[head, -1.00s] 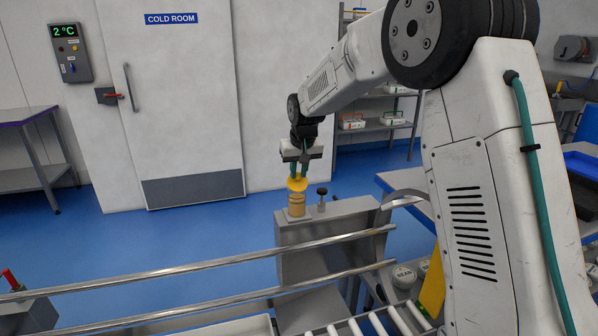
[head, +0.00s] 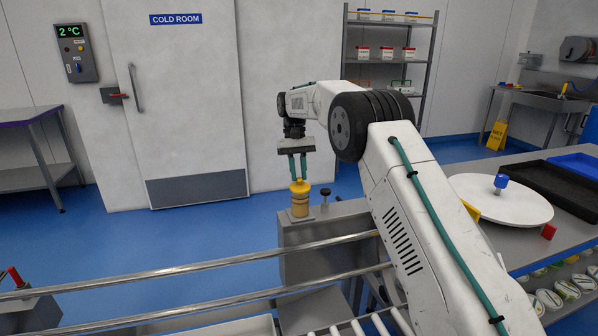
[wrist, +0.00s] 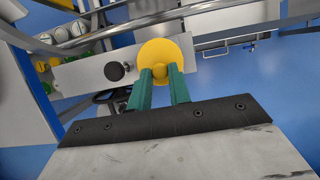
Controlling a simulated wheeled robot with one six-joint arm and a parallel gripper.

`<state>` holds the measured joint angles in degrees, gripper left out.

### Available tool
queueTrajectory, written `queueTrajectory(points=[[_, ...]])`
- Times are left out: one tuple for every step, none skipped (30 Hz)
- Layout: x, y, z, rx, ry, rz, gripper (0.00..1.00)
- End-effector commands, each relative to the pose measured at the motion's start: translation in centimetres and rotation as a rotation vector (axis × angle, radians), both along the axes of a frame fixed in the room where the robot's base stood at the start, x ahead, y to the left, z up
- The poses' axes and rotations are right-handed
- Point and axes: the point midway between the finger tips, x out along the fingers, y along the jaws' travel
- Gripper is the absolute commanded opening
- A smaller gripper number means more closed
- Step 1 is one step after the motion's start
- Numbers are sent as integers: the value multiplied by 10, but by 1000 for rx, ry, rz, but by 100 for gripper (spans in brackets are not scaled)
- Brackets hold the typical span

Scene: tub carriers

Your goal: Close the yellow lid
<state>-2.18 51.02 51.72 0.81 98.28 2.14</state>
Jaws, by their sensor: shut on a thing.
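The yellow lid (head: 300,187) is on top of a yellow-tan jar (head: 300,207), with no clear gap between them in the head view. The jar stands on a grey metal stand (head: 335,222). My gripper (head: 299,178) points down over the jar with its green fingers shut on the lid's knob. In the wrist view the round lid (wrist: 160,47) covers the jar, and the fingers (wrist: 160,75) reach its small knob. The jar is hidden there.
A black knob (head: 325,193) stands on the stand just right of the jar. Metal rails (head: 180,272) run in front.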

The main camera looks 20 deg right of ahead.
Motion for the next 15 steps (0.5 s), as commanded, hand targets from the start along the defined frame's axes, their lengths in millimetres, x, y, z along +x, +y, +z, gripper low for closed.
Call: queueTrajectory(points=[[1,0,-1,0,10,0,0],[2,0,-2,0,17,0,0],[2,0,-2,0,24,0,0],[2,0,-2,0,28,0,0],[2,0,-2,0,31,0,0],[2,0,-2,0,35,0,0],[2,0,-2,0,36,0,0],[2,0,-2,0,38,0,0],[2,0,-2,0,39,0,0],[2,0,-2,0,39,0,0],[2,0,-2,0,39,0,0],[2,0,-2,0,39,0,0],[2,0,-2,0,39,0,0],[2,0,-2,0,39,0,0],[2,0,-2,0,39,0,0]])
